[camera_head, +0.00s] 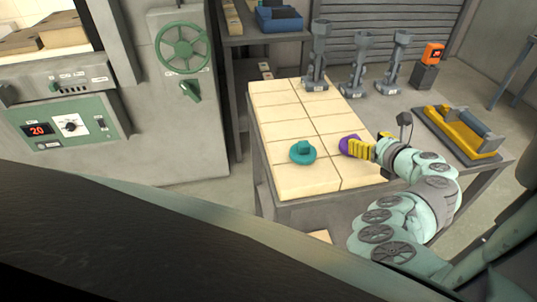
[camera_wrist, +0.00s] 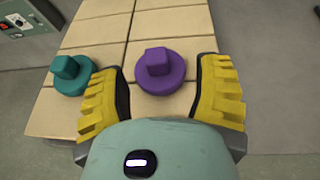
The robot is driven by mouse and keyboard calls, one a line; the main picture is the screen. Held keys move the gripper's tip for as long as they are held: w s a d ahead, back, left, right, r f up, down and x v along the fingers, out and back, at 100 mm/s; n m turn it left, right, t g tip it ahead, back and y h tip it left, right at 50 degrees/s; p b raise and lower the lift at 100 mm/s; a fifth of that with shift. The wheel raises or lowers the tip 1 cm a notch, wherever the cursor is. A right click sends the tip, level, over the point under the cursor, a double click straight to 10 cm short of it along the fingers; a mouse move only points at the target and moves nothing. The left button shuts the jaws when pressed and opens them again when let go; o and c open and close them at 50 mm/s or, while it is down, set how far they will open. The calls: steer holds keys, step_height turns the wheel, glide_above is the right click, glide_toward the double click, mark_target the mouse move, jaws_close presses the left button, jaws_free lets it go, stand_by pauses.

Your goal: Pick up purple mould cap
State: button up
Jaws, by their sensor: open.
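The purple mould cap (camera_wrist: 160,72) is a round disc with a blocky knob on top. It lies on the tiled table top and sits between my gripper's yellow fingers in the wrist view. In the head view the purple cap (camera_head: 347,144) is partly hidden behind the fingers. My gripper (camera_head: 362,148) is open, with one finger on each side of the cap. In the wrist view my gripper (camera_wrist: 162,95) shows a gap between each finger and the knob. Whether the fingers touch the disc's rim is unclear.
A teal mould cap (camera_head: 303,152) lies left of the purple one, close to my left finger in the wrist view (camera_wrist: 72,75). Several grey stands (camera_head: 358,78) line the table's back. A yellow tray (camera_head: 462,133) sits at the right. The tiles (camera_head: 283,110) behind the caps are clear.

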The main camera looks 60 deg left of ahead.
mark_target(356, 138)
steer(key=shift+s+p+x, duration=0.15)
steer(key=shift+p+x, duration=0.05)
steer(key=shift+x, duration=0.55)
steer(key=shift+s+p+x, duration=0.1)
steer(key=shift+p+x, duration=0.1)
steer(key=shift+x, duration=1.8)
steer(key=shift+d+f, duration=0.1)
steer(key=shift+c, duration=0.2)
jaws_close()
